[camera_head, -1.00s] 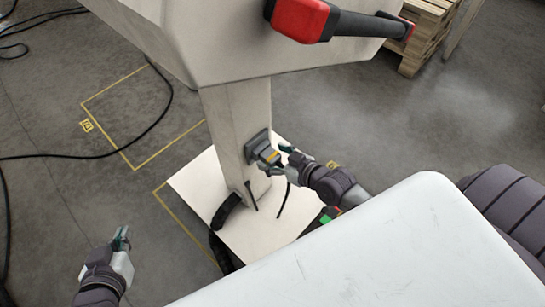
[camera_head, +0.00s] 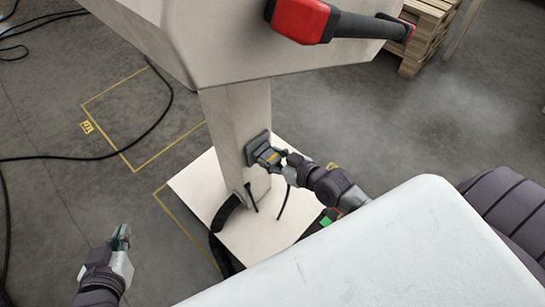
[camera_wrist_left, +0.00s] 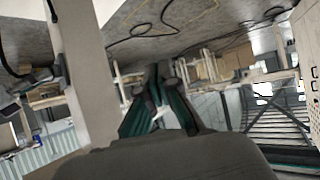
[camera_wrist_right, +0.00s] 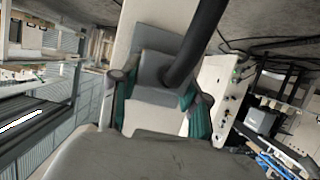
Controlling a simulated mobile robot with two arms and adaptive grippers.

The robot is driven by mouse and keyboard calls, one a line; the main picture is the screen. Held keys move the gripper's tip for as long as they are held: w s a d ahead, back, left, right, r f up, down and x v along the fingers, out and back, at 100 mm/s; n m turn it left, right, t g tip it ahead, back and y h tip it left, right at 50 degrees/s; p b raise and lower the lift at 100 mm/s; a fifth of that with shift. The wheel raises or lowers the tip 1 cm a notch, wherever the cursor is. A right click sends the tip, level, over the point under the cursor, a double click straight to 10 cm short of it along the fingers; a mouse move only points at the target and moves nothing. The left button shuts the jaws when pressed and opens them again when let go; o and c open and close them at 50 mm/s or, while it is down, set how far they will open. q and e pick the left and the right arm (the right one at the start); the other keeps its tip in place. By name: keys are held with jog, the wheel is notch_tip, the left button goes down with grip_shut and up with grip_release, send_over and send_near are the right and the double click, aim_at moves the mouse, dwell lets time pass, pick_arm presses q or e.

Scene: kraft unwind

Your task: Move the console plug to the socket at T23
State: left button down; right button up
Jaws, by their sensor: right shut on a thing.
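The console plug (camera_head: 268,155) is a grey block with a yellow patch. It sits at a dark socket plate (camera_head: 254,147) on the side of the white console's column. My right gripper (camera_head: 279,157) is shut on the plug from the right. In the right wrist view the grey plug (camera_wrist_right: 160,90) lies between the green-padded fingers, with a thick black cable rising from it. My left gripper (camera_head: 122,236) is over bare floor at the lower left, well away from the plug. Its fingertips come together in the left wrist view (camera_wrist_left: 159,75), with nothing seen between them.
The white console (camera_head: 225,55) has a red-ended handle (camera_head: 345,25) overhead. Its column stands on a white base plate (camera_head: 195,185). A yellow floor outline (camera_head: 135,168) has a small label (camera_head: 86,127), too small to read. Black cable (camera_head: 60,156) crosses the floor; pallets (camera_head: 420,35) stand at back.

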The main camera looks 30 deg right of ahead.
aim_at(279, 164)
grip_shut()
pick_arm(q)
jog(key=shift+s+f, duration=0.1)
pick_arm(e)
jog(key=shift+s+d, duration=0.1)
jog(key=shift+s, duration=0.05)
